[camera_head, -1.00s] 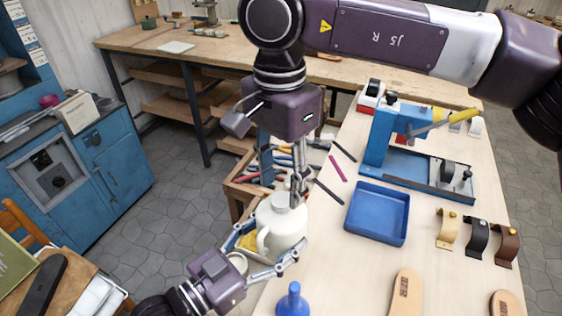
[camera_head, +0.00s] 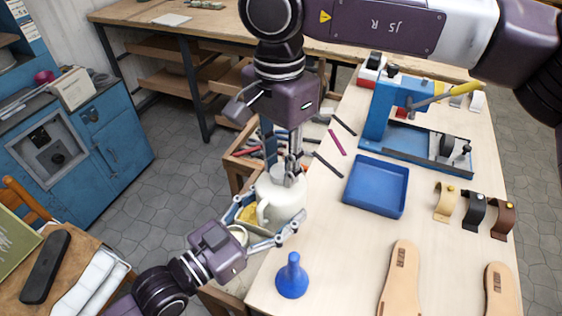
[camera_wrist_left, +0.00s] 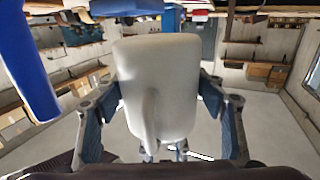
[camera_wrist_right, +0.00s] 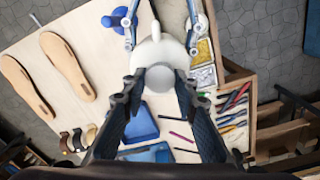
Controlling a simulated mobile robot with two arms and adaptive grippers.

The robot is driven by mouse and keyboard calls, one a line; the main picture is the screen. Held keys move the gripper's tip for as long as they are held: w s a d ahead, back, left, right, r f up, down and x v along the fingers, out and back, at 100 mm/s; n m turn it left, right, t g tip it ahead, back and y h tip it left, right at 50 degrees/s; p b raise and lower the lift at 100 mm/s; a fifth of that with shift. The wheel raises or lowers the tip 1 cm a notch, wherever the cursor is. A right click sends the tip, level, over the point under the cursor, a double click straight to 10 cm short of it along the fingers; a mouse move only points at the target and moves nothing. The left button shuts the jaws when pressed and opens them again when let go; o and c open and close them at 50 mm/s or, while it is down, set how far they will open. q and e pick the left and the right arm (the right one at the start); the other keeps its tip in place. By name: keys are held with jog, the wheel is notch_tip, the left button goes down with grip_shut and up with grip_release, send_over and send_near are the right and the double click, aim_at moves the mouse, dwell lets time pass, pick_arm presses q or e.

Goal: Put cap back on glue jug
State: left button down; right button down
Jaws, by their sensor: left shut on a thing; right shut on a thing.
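The white glue jug (camera_head: 282,203) stands upright at the workbench's left edge. It also fills the middle of the left wrist view (camera_wrist_left: 160,85). My left gripper (camera_head: 266,216) is shut around the jug's body, a finger on either side. The grey cap (camera_wrist_right: 160,80) is between the fingers of my right gripper (camera_wrist_right: 156,88), which is shut on it. In the head view the right gripper (camera_head: 289,178) points down over the jug's top. The cap appears over the mouth; fingers partly hide it, and I cannot tell whether it is seated.
A blue funnel (camera_head: 292,279) stands on the bench near the jug. A blue tray (camera_head: 377,187) lies to the right, with a blue press (camera_head: 415,125) behind it. Sandal soles (camera_head: 402,280) lie in front. An open tool drawer (camera_head: 238,168) is behind the jug.

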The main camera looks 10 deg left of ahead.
jog(key=m, duration=1.1)
jog(key=shift+m, duration=0.3)
jog(key=c, duration=1.5)
grip_release()
jog(key=shift+o, duration=0.2)
notch_tip(320, 180, up, 12)
jog(key=shift+a, duration=0.1)
